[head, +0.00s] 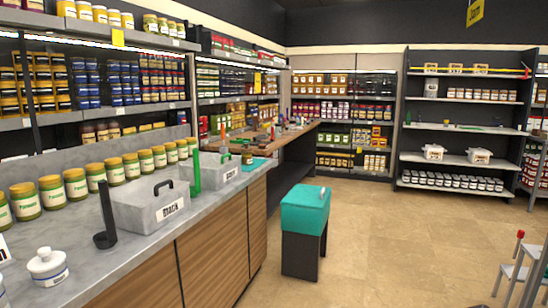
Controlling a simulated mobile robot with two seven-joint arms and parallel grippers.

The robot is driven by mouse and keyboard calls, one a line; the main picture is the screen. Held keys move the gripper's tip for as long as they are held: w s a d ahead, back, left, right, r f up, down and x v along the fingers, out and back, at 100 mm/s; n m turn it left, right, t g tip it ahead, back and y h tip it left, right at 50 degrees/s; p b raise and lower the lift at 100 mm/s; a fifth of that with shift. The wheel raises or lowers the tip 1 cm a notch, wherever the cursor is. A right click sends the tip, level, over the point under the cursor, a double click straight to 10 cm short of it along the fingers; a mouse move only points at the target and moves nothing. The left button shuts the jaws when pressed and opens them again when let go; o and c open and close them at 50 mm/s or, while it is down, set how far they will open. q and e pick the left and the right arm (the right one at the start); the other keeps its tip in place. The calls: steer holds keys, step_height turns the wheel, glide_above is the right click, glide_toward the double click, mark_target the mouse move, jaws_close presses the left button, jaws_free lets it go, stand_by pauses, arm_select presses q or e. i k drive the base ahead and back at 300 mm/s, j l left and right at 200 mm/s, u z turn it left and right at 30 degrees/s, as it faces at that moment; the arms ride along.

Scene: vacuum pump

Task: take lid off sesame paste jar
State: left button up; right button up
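No label that I can read says sesame paste, so I cannot tell which jar it is. A small white jar (48,268) with a knobbed white lid on it stands upright at the near left of the grey counter. Its label is too small to read. A row of green jars with yellow lids (76,184) stands along the back of the counter. A small dark jar (247,158) stands farther along it. Neither of my grippers shows in the head view.
The grey counter (95,270) also holds a black ladle (106,225), a lidded grey bin (150,206), a second bin (213,173) and a green upright tool (196,172). A teal-topped stool (304,210) stands on the floor. Open floor (400,240) lies right of it.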

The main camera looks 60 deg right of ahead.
mark_target(245, 148)
steer(key=z, duration=1.8)
steer(key=i+l+z, duration=0.3)
steer(key=i, duration=0.25)
steer(key=i+z, duration=0.3)
steer(key=i, duration=0.25)
steer(key=i+l, duration=0.1)
steer(key=i, duration=1.05)
steer(key=i+l+u, duration=0.15)
steer(key=i+u, duration=0.25)
steer(key=i+l+u, duration=0.25)
steer(key=u, duration=0.2)
steer(key=i+l+u, duration=0.2)
steer(key=u, duration=0.2)
steer(key=i+l+u, duration=0.2)
steer(key=u, duration=0.15)
steer(key=i+l+u, duration=0.15)
steer(key=l+u, duration=0.25)
steer(key=i+l+u, duration=0.1)
steer(key=l+u, duration=0.25)
